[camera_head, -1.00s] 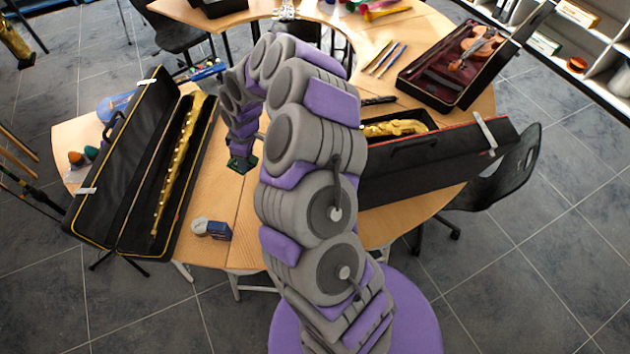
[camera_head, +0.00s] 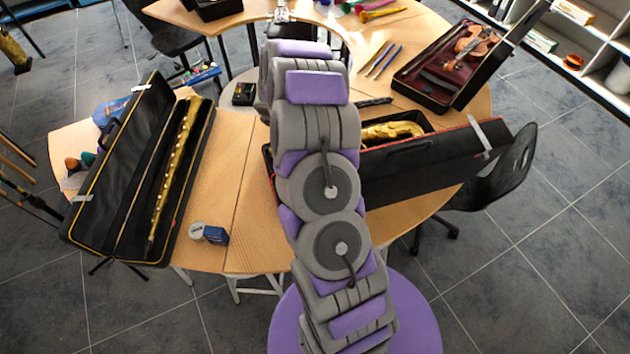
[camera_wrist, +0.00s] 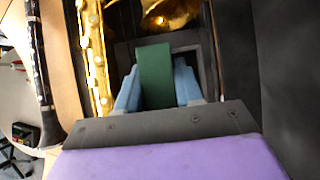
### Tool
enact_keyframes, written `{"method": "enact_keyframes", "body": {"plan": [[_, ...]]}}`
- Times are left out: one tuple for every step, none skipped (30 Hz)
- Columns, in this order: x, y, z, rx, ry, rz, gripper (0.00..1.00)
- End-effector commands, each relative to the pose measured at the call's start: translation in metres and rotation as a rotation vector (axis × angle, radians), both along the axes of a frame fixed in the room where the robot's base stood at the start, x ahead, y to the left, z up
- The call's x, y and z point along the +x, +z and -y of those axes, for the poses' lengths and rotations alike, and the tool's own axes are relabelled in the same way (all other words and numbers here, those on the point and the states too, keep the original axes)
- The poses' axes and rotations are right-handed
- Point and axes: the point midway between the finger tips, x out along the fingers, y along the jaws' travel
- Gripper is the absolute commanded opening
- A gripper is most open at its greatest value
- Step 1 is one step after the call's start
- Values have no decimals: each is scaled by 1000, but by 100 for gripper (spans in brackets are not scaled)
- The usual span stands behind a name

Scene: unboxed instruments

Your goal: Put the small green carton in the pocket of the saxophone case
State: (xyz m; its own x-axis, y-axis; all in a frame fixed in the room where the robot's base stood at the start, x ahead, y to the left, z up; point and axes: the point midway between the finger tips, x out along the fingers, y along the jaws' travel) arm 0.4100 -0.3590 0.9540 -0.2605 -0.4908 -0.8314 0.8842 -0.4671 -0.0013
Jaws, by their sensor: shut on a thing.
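The small green carton (camera_wrist: 155,68) is held between the blue fingers of my gripper (camera_wrist: 157,88) in the wrist view. The open black saxophone case (camera_head: 420,170) stands on the table right of my arm in the head view, with the gold saxophone (camera_head: 394,131) partly showing inside. In the wrist view the gold saxophone (camera_wrist: 97,60) runs along the left and top, and a grey-rimmed pocket (camera_wrist: 188,49) lies behind and around the carton. I cannot tell whether the carton is inside the pocket or above it. My arm hides the gripper and carton in the head view.
Another open black case (camera_head: 120,170) with a long gold instrument (camera_head: 172,165) lies at the left. A violin case (camera_head: 440,80) is open at back right. A small blue box (camera_head: 215,235) is near the table's front. A black clarinet-like instrument (camera_wrist: 40,70) lies left of the saxophone.

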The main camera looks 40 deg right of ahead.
Motion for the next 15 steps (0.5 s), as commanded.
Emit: {"method": "enact_keyframes", "body": {"plan": [[-2,-7,0,-4,4,-6,1],[-2,-12,-1,-6,5,-7,1],[-2,-19,-1,-6,4,-8,1],[-2,-25,-2,-6,4,-8,1],[-2,-31,-2,-7,6,-6,1],[-1,-38,-2,-6,6,-5,1],[-1,-43,-2,-5,5,-5,1],[-1,-47,-2,-4,5,-5,1],[-1,-53,-1,-4,5,-4,1],[-1,-56,0,-2,6,-4,1],[-1,-58,0,-1,6,-4,1],[-2,-61,1,0,4,-3,1],[-2,-62,1,0,4,-3,1],[-2,-64,1,0,4,-3,1],[-2,-67,1,0,4,-3,1]]}}
